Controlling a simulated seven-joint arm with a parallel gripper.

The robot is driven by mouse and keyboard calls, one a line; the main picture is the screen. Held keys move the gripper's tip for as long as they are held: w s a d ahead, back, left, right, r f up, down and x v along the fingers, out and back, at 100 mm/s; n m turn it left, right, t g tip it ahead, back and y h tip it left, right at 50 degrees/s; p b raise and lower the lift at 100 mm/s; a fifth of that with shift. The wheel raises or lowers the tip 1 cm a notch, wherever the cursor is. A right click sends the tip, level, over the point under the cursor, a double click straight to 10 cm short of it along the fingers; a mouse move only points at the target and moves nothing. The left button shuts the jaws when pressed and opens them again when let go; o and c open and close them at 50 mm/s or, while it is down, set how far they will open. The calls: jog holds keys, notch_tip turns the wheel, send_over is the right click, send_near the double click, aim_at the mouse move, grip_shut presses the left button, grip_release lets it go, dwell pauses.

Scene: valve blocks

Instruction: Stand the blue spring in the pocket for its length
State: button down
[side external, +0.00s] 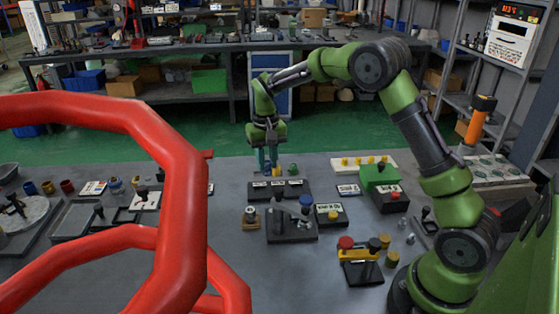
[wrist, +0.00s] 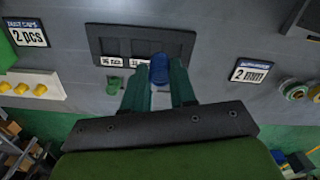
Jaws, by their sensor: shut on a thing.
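My gripper (wrist: 158,92) has its two teal fingers shut on the blue spring (wrist: 158,68), which shows between the fingertips in the wrist view. In the side view my gripper (side external: 267,160) points down at the far edge of the dark pocket block (side external: 300,191). The block (wrist: 112,44) also shows in the wrist view, with white length labels along its near edge. One label seems to read 16 mm; another is partly covered. The spring overlaps the block's edge at the labels' right end. I cannot tell whether its lower end is inside a pocket.
A small green piece (wrist: 114,85) lies beside the block, left of my fingers. A red tubular frame (side external: 180,190) fills the left foreground.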

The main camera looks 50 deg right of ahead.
jog(key=shift+m, duration=0.5)
jog(key=w+f, duration=0.1)
jog(key=f, duration=0.1)
jog(key=w+f, duration=0.1)
jog(key=f, duration=0.4)
jog(key=shift+w+a+f, duration=0.15)
jog(key=shift+w, duration=0.25)
jog(key=shift+f, duration=0.2)
jog(key=c, duration=0.9)
grip_release()
jog(key=shift+r, duration=0.15)
